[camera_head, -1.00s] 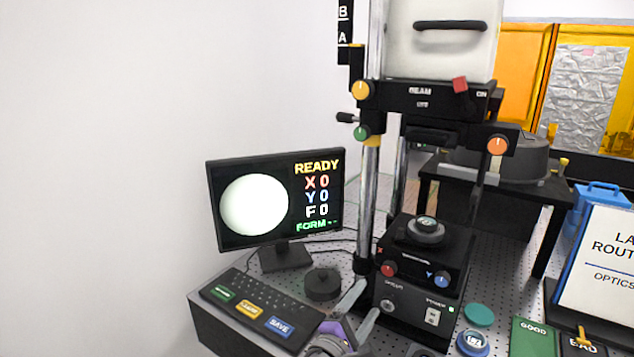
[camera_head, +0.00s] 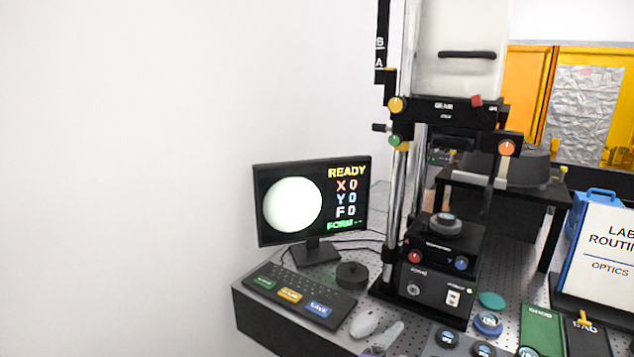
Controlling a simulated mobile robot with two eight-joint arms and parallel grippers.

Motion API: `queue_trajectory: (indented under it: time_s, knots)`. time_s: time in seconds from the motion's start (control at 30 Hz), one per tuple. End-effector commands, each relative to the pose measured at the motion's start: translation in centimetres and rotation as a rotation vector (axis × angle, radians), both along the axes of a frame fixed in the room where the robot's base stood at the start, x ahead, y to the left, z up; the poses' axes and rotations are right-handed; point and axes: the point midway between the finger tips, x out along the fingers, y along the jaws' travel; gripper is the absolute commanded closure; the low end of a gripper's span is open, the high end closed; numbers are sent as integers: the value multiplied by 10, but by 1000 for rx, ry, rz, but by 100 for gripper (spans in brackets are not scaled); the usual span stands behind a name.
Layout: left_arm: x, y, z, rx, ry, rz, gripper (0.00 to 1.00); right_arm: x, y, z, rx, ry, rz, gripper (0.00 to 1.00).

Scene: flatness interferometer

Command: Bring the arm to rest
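My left gripper (camera_head: 380,325) shows at the bottom edge of the head view, right of centre. Its two pale grey fingers are apart, with nothing seen between them. A bit of purple shows below them, and the rest of the arm is cut off by the frame edge. The fingers show in front of the interferometer base (camera_head: 430,290), to the right of the keyboard (camera_head: 290,290). My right gripper is not in view.
The monitor (camera_head: 311,205) reads READY, X 0, Y 0, F 0, with a white disc. A dark round knob (camera_head: 352,275) is beside the keyboard. Several round pieces, a green GOOD tray (camera_head: 541,325) and a BAD tray (camera_head: 586,338) lie right. A sign (camera_head: 603,250) stands behind.

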Motion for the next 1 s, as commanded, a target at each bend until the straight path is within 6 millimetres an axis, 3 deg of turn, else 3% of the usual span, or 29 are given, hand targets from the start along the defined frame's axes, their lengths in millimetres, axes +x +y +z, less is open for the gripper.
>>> queue_trajectory:
  time_s: [0.1,0.23,0.37,0.5,0.7,1.0]
  knots:
    - [2,0,5,0,-2,0,50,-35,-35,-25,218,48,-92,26]
    - [3,0,9,0,-5,0,50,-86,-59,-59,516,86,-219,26]
    - [4,0,14,0,-7,0,50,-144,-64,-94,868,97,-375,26]
    - [5,0,19,0,-10,0,50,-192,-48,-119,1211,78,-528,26]
    - [6,0,22,0,-12,0,50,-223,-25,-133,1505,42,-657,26]
    - [6,0,22,0,-12,0,50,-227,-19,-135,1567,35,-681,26]
